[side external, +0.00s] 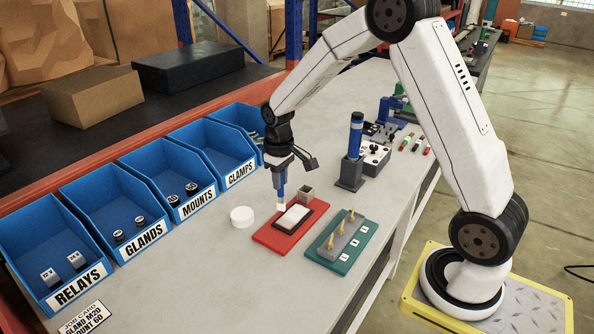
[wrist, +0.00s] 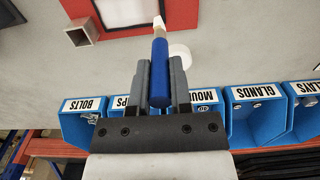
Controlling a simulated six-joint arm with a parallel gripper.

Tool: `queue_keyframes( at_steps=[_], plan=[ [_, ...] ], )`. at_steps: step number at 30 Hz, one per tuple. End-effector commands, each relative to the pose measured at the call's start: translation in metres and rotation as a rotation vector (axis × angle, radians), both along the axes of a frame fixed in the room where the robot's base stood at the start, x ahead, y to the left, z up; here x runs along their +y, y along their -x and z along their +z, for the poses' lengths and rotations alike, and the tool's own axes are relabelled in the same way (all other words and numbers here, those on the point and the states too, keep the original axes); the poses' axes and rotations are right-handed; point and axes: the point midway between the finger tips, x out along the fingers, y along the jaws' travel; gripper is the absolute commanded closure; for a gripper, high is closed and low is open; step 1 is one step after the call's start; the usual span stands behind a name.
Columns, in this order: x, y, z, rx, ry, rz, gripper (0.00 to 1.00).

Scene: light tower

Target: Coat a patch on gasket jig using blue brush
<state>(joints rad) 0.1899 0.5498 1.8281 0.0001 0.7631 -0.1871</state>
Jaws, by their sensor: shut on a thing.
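My gripper (side external: 281,176) is shut on the blue brush (side external: 281,190), which points down with its pale tip lowest. In the wrist view the blue handle (wrist: 160,75) sits between my two grey fingers (wrist: 162,85). A red plate (side external: 266,236) carries a black-rimmed white panel (side external: 293,217) and looks like the gasket jig. The brush tip shows just left of the panel, near the plate's back edge. I cannot tell whether it touches anything. In the wrist view the jig (wrist: 76,8) is cut off at the top.
A white round puck (side external: 242,216) stands left of the plate, and a small grey square tube (side external: 307,193) behind it. A teal board (side external: 325,262) with brass pins lies right. A blue cylinder (side external: 355,135) stands in a dark holder. Blue bins (side external: 125,215) line the back left.

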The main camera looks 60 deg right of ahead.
Motion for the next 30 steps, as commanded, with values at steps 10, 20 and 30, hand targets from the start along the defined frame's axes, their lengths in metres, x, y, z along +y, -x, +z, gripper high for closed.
queue_keyframes(
  at_steps=[10, 20, 30],
  plan=[
    [0.000, 0.001, -0.033, 0.002, 0.000, 0.000, 1.00],
    [-0.006, 0.000, -0.062, 0.000, 0.000, -0.002, 1.00],
    [-0.037, 0.000, -0.062, -0.001, 0.000, -0.002, 1.00]
  ],
)
